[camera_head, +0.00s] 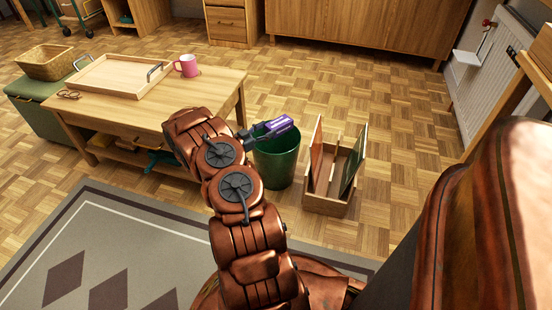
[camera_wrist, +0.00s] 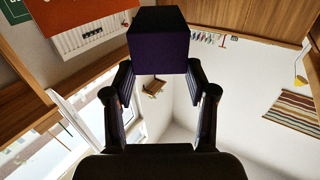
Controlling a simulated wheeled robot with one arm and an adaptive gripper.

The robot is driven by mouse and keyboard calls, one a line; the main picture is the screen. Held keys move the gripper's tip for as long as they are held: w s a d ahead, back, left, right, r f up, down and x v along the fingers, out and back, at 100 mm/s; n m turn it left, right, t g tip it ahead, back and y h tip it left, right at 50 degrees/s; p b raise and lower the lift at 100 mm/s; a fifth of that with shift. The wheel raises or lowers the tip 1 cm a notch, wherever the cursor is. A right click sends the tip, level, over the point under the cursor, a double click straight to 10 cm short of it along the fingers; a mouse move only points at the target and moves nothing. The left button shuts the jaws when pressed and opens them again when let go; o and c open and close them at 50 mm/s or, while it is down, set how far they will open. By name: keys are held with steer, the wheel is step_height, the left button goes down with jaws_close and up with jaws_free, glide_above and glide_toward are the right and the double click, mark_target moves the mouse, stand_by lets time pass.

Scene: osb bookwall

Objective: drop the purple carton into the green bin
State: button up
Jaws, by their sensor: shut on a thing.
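The purple carton (camera_head: 275,126) is a small box with pale markings on its side. My gripper (camera_head: 254,133) is shut on it and holds it over the green bin. In the wrist view the carton (camera_wrist: 159,48) looks dark and sits between the fingertips of my gripper (camera_wrist: 160,68). The green bin (camera_head: 278,168) is a dark, round, open-topped bin standing on the parquet floor. The carton and gripper cover part of its rim in the head view, and the carton appears above the opening. I cannot tell the exact height of the carton above the rim.
A wooden table (camera_head: 215,90) stands left of the bin, with a wooden tray (camera_head: 118,78) and a pink mug (camera_head: 187,66) on it. A wooden crate (camera_head: 327,206) holding upright flat items stands close to the bin's right. Parquet floor behind the bin is clear.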

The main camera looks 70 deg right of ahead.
steer(key=shift+f, duration=0.1)
steer(key=o, duration=0.9)
steer(key=shift+o, duration=0.2)
steer(key=shift+a, duration=0.1)
steer(key=v, duration=1.1)
steer(key=shift+w+a, duration=0.2)
steer(key=shift+a, duration=0.1)
